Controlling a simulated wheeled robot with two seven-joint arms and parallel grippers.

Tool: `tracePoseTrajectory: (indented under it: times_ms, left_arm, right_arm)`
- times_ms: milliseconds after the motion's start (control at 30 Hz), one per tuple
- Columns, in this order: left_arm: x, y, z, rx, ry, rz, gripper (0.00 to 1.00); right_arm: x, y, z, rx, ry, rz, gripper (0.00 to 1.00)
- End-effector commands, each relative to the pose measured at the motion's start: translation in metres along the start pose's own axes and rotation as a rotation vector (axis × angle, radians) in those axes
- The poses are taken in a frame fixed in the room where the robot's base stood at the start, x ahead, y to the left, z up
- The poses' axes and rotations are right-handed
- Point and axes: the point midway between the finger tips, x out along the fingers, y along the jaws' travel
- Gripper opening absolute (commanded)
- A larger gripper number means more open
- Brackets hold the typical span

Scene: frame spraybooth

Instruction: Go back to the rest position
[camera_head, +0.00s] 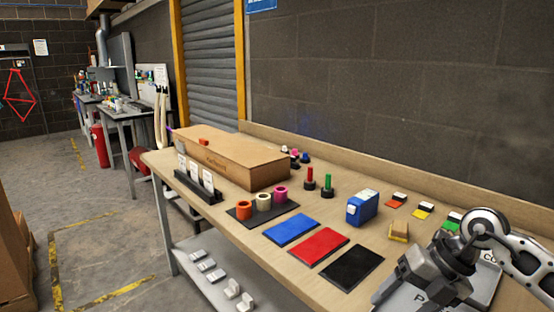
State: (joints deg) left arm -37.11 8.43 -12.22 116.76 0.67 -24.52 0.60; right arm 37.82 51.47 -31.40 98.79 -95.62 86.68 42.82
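My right gripper (408,277) is at the lower right, over the front right part of the wooden workbench (225,207). It is dark grey, at the end of a white and grey arm that comes in from the right edge. Its fingers are small and seen against a grey surface, so I cannot tell whether they are open or shut. I see nothing clearly held in it. My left gripper and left arm are out of view.
The bench holds a cardboard box (235,160), tape rolls (263,202), blue (291,229), red (319,245) and black (351,267) mats, a blue box (362,207) and a yellow block (399,231). A grey lettered panel (404,298) lies by my gripper. The floor (95,215) at left has free room.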

Motion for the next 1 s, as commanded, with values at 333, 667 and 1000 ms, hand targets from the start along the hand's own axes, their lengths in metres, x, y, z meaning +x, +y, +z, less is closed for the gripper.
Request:
tracePoseTrajectory:
  times_ms: [333, 667, 1000]
  left_arm:
    - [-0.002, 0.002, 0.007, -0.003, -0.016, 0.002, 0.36]
    - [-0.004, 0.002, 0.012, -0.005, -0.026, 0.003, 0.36]
    - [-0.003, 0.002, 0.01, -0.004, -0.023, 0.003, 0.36]
  right_arm:
    - [0.06, 0.148, -0.078, 0.379, 0.098, 1.156, 0.71]
    - [0.141, 0.015, -0.09, 1.76, -0.241, 1.333, 0.71]
    - [0.204, -0.047, -0.172, 2.293, -0.278, 0.993, 0.71]
